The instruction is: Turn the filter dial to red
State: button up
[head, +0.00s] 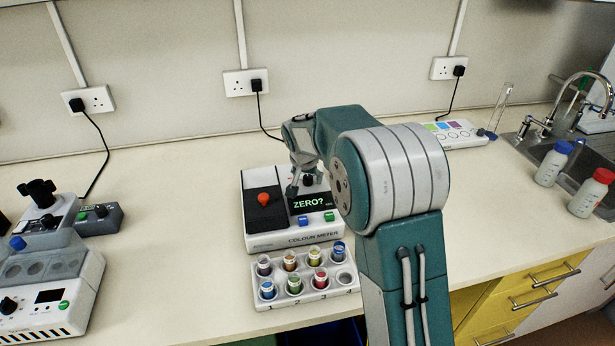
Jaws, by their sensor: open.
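The colour meter (290,238) is a white box on the bench with a black screen (310,204) reading "ZERO?". A dark round knob (308,180), which appears to be the filter dial, sits behind the screen. My gripper (305,188) reaches down over this knob from behind and above, with its fingers open on either side of it. I cannot tell whether they touch it. The gripper and arm hide part of the dial and any colour marks around it, so its setting cannot be read.
An orange-red knob (264,199) stands on the meter's black lid. Blue and green buttons are below the screen. A white rack (304,289) of coloured vials stands in front. Other instruments are at left; bottles (553,163) and a sink are at right. Bare bench lies between.

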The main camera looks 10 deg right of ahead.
grip_shut()
jog(key=shift+n, duration=0.3)
jog(key=n+y, duration=0.1)
jog(key=n, duration=0.3)
jog(key=shift+d+y, duration=0.1)
jog(key=shift+y, duration=0.3)
jog(key=shift+n+y, duration=0.6)
jog(key=shift+n, duration=1)
jog(key=shift+f, duration=0.1)
